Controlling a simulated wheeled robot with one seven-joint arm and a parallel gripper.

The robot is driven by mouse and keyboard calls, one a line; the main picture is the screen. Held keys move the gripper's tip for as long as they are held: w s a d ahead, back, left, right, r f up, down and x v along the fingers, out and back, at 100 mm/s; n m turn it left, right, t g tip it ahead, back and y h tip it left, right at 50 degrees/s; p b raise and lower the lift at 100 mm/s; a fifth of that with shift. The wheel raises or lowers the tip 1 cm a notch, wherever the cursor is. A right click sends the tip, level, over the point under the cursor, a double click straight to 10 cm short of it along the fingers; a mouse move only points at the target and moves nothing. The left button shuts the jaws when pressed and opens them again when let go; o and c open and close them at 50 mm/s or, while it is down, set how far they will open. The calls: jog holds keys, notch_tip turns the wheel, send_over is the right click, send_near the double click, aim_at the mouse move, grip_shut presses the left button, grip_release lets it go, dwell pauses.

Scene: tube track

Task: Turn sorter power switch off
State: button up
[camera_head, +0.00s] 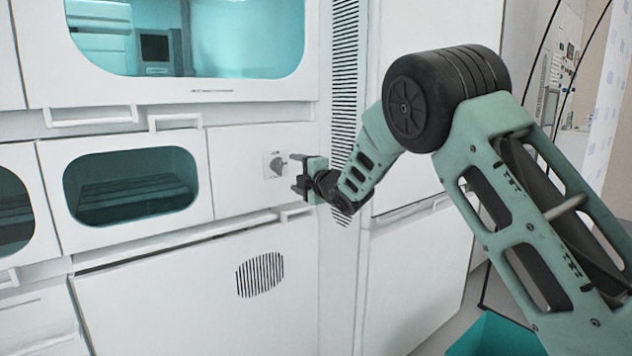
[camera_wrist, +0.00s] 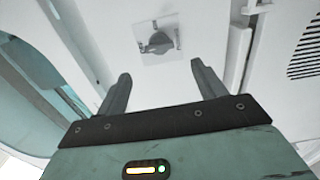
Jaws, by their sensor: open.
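The sorter power switch (camera_head: 275,164) is a grey rotary knob on a small square light plate, set in the white front panel of the machine. In the wrist view the knob (camera_wrist: 158,42) lies beyond my fingertips, roughly midway between them, with small dark marks on its plate. My gripper (camera_head: 297,174) is in front of the panel, just right of the knob in the head view. In the wrist view my gripper (camera_wrist: 160,72) is open, with its two dark fingers apart and nothing between them. The knob appears apart from the fingers.
The white sorter cabinet (camera_head: 150,270) has a teal window (camera_head: 130,185) left of the knob and a large window (camera_head: 190,40) above. Handles (camera_head: 90,116) stick out from the panels. A vented strip (camera_head: 344,60) runs to the right. A teal bin (camera_head: 495,335) is at lower right.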

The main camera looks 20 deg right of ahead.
jog(key=v, duration=0.8)
jog(key=shift+s, duration=0.1)
jog(key=s+a+f+m+g+h, duration=0.1)
jog(key=s+a+f+m+g, duration=0.25)
jog(key=s, duration=0.45)
jog(key=s+a+f+m+g, duration=0.3)
jog(key=s+a, duration=0.2)
jog(key=s, duration=0.3)
jog(key=s+a+f+m+g+h, duration=0.1)
jog(key=s+a+f+m+g, duration=0.3)
jog(key=s, duration=0.4)
jog(key=s+d+f+m+g+h, duration=0.1)
jog(key=s+f+m+g+h, duration=0.15)
jog(key=s, duration=0.95)
jog(key=s+f+m+g+h, duration=0.1)
jog(key=s+g, duration=0.3)
jog(key=s, duration=0.9)
notch_tip(320, 180, up, 24)
jog(key=p, duration=2.4)
jog(key=shift+w+d, duration=0.15)
jog(key=shift+w, duration=0.1)
jog(key=shift+r+y, duration=0.1)
jog(key=shift+y, duration=0.15)
